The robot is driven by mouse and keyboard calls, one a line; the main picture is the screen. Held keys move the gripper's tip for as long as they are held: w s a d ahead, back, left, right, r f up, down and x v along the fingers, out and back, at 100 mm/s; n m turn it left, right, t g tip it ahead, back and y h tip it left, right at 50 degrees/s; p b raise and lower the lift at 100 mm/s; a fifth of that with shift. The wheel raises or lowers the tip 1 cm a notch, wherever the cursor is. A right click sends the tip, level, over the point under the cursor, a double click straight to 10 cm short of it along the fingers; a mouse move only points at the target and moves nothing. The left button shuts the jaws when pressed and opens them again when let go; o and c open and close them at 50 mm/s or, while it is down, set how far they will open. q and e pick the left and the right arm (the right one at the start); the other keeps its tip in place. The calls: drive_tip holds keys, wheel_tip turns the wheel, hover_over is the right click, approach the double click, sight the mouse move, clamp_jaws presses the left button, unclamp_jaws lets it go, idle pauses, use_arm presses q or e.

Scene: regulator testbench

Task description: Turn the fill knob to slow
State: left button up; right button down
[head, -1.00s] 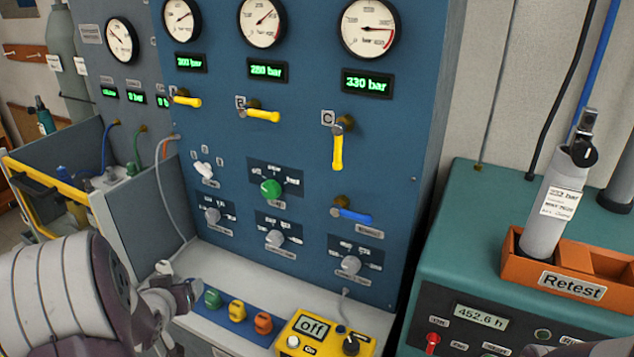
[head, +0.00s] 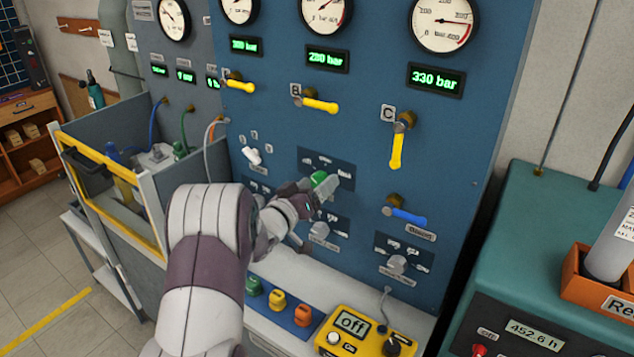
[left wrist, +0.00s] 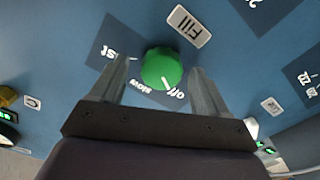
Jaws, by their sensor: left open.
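The green fill knob (head: 319,178) is on the blue panel, left of the blue lever. In the left wrist view the knob (left wrist: 162,68) sits beside its "Fill" label (left wrist: 187,27), with "slow" and "off" below it and a partly hidden word ending in "st" to the left. Its white mark points toward "off". My left gripper (head: 322,195) is at the knob. In the left wrist view the open fingers (left wrist: 155,85) stand on either side of the knob, with gaps visible. My right gripper is not in view.
Yellow levers (head: 320,105) and gauges are above the knob. A white selector (head: 252,156) is to its left and a grey knob (head: 397,264) lower right. A yellow box (head: 362,335) reading "off" sits on the ledge below.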

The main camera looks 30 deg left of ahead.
use_arm(q)
drive_tip(key=shift+w+f, duration=0.1)
drive_tip(key=shift+w, duration=0.35)
drive_tip(key=c, duration=1)
drive_tip(key=shift+c, duration=0.2)
drive_tip(key=shift+m+b, duration=5.55)
drive_tip(key=shift+m, duration=0.35)
